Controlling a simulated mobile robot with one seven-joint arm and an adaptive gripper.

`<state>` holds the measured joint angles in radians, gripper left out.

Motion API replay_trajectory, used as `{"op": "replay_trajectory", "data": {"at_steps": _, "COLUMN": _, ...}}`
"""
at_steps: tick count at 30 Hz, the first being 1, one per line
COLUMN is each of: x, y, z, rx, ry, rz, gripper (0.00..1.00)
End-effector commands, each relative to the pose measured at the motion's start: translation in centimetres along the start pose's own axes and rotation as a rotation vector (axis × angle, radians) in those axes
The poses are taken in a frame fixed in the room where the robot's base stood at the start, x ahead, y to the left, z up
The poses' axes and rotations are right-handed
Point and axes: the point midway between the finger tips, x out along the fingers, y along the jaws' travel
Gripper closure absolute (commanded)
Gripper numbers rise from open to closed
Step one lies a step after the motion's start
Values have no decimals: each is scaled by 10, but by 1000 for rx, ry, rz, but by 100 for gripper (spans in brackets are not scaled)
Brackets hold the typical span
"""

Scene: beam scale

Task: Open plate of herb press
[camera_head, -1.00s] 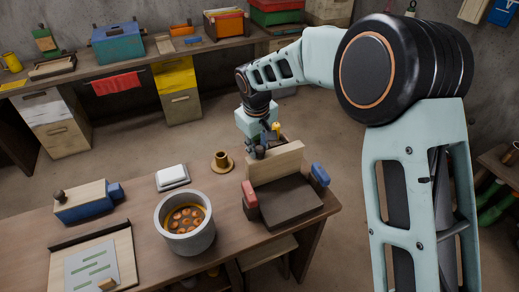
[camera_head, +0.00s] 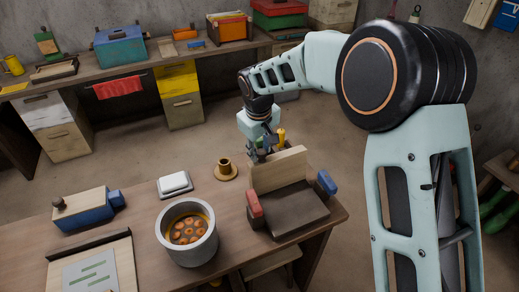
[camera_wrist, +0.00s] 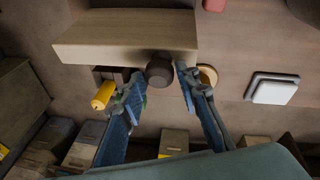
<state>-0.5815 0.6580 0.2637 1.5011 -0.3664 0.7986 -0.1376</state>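The herb press stands at the right end of the near workbench. It has a dark flat base (camera_head: 292,208) with a red block and a blue block at its sides. Its pale wooden plate (camera_head: 280,170) stands up at the base's far edge, and its edge fills the top of the wrist view (camera_wrist: 125,35). A dark round knob (camera_wrist: 160,72) sticks out from the plate's far side. My gripper (camera_head: 264,150) is behind the plate. In the wrist view my gripper (camera_wrist: 161,76) is open, with one finger on each side of the knob and gaps visible.
A yellow handle (camera_wrist: 104,95) is close beside one finger. A brass cup on a round base (camera_head: 225,169), a white block on a tray (camera_head: 175,184) and a pot with orange pieces (camera_head: 186,232) stand left of the press. Open floor lies behind the bench.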

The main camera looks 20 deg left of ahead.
Motion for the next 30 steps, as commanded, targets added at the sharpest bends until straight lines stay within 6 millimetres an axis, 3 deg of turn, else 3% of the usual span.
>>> {"op": "replay_trajectory", "data": {"at_steps": 12, "x": 0, "y": 0, "z": 1, "rx": -1, "ry": -4, "rz": -1, "gripper": 69}}
{"op": "replay_trajectory", "data": {"at_steps": 16, "x": -9, "y": 0, "z": 0, "rx": 0, "ry": -1, "rz": -1, "gripper": 69}}
{"op": "replay_trajectory", "data": {"at_steps": 30, "x": -99, "y": 1, "z": 0, "rx": 1, "ry": -1, "rz": 0, "gripper": 69}}
